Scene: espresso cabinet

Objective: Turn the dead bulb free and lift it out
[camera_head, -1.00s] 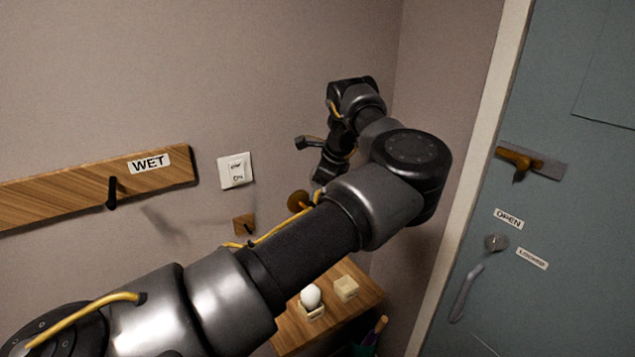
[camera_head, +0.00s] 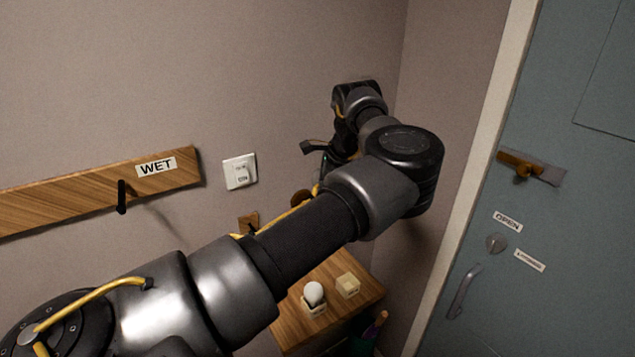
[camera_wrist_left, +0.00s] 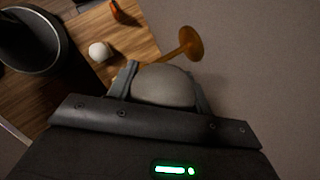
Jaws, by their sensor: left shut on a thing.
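My left gripper (camera_wrist_left: 161,72) is shut on a pale, rounded bulb (camera_wrist_left: 165,86), with one finger on each side of it. A brass lamp fitting (camera_wrist_left: 186,44), with a round disc and a short stem, shows just beyond the bulb in the left wrist view. The stem's near end is behind the bulb, so I cannot tell whether the bulb still sits in it. In the head view my left forearm hides most of the fitting (camera_head: 301,196) and the held bulb. My right gripper is in neither view.
A wooden shelf (camera_head: 290,333) carries a white bulb (camera_head: 314,292) in a small holder and an empty-looking pale block (camera_head: 347,286). A wall switch (camera_head: 240,171), a WET hook board (camera_head: 60,195) and a blue-grey door (camera_head: 560,235) are around.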

